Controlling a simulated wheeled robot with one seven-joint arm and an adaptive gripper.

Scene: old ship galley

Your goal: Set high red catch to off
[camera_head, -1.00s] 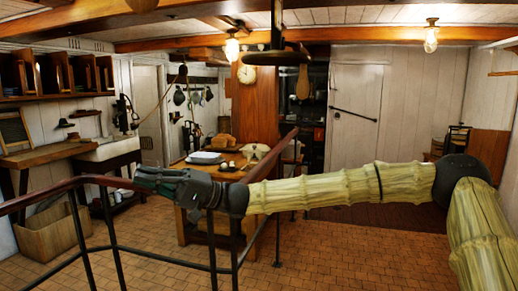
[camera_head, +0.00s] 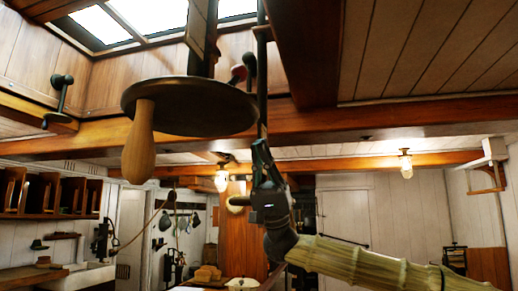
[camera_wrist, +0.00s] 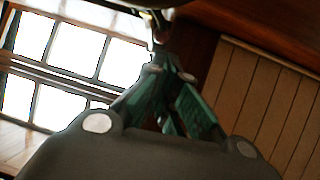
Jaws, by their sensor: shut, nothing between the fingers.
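A small red knob (camera_head: 238,73) beside a dark lever with a round end (camera_head: 251,64) shows high up under the skylight edge, just above the dark round disc; it looks like the red catch. Its lower part is hidden by the disc, and I cannot read its setting. My gripper (camera_head: 259,146) points upward, below and slightly right of the red knob, with its fingers shut and empty. In the wrist view my gripper (camera_wrist: 163,60) is shut, aimed towards a dark rod-like part by the skylight.
The dark disc (camera_head: 190,106) and a wooden pear-shaped pull (camera_head: 138,145) hang left of my gripper. A thin dark rod (camera_head: 262,75) runs vertically above it. A ceiling beam (camera_head: 380,115) crosses behind. Another dark catch (camera_head: 60,95) sits at left by the skylight.

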